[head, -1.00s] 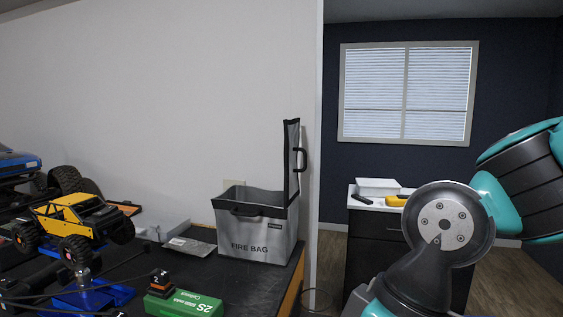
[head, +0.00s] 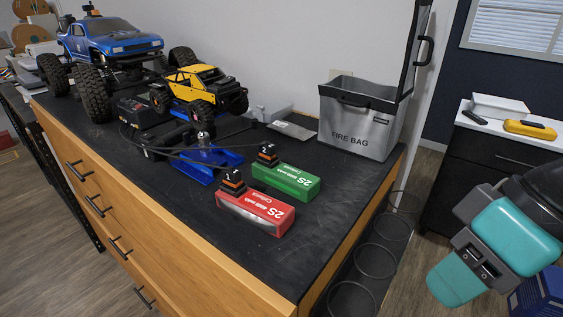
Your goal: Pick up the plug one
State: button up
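Two battery packs lie on the black bench top in the head view. The red pack (head: 256,211) is nearer me, with an orange plug (head: 232,182) under a black top at its left end. The green pack (head: 287,182) lies just behind it, with a similar orange plug (head: 268,154) at its left end. Each black top carries a small white mark, too small to read surely. My arm's teal and grey end parts show at the lower right, beyond the bench and well away from both plugs. I cannot tell whether the fingers are open or shut.
A grey fire bag (head: 362,120) stands open behind the packs at the right. A yellow crawler (head: 198,88), a blue truck (head: 108,38) and a blue stand (head: 208,164) with cables are at the left. The bench top (head: 320,235) is clear at front right.

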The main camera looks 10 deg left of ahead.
aim_at(232, 178)
jog(key=z, duration=1.65)
jog(key=k, duration=1.1)
jog(key=u, duration=1.8)
jog(key=i, duration=0.5)
jog(key=u, duration=0.05)
